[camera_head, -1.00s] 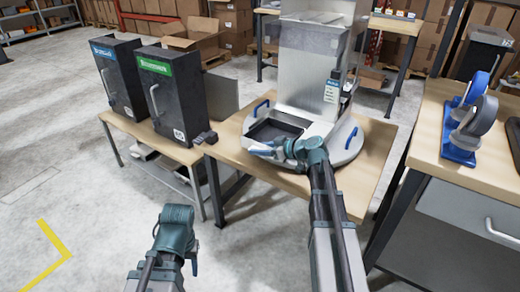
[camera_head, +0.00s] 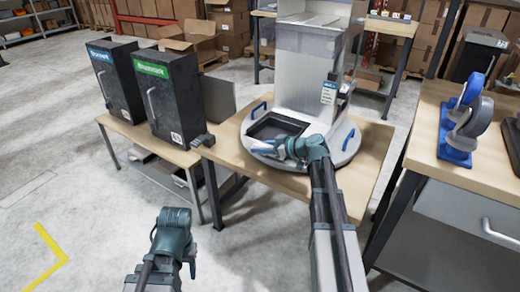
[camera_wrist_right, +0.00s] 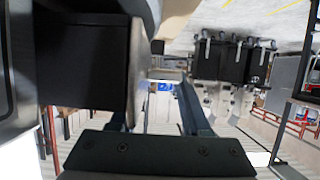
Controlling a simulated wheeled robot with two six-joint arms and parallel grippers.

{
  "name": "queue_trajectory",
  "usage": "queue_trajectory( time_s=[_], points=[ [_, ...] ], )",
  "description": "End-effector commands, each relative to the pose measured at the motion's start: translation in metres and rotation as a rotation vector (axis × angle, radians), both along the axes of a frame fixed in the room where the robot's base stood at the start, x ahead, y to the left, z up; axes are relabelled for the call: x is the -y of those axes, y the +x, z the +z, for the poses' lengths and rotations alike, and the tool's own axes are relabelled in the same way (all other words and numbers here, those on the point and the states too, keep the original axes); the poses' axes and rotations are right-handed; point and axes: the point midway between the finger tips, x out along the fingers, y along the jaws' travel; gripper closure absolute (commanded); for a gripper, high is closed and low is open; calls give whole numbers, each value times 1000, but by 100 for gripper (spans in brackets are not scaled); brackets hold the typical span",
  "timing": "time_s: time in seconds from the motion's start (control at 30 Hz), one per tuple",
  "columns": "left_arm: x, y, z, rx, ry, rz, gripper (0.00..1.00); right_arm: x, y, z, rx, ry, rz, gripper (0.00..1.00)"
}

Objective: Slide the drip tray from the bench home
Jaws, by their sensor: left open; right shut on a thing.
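The drip tray (camera_head: 275,126) is a dark, shallow square tray. It lies on the round grey base (camera_head: 340,156) at the foot of the tall silver dispenser (camera_head: 305,75). My right gripper (camera_head: 262,147) is shut on the tray's near side; its own wrist partly hides the grip. In the right wrist view a large dark block, probably the tray, fills the left side, and the finger contact is unclear. My left gripper (camera_head: 190,268) is open and empty, low in front of the bench, away from the tray.
A right-hand bench (camera_head: 440,150) holds blue-based wheels (camera_head: 462,135). The floor at left is clear.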

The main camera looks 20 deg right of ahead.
Motion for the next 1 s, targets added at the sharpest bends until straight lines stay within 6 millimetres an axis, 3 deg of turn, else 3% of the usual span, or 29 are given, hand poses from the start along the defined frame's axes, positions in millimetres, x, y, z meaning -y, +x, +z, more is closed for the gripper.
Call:
queue_trajectory(
  time_s=[0.9,0.93,1.0],
  points=[
    [0,0,0,0,0,0,50,25,19,0,1,1,0,100],
    [0,0,0,0,0,0,50,24,18,0,1,0,0,48],
    [0,0,0,0,0,0,50,24,18,0,1,0,0,35]
  ],
)
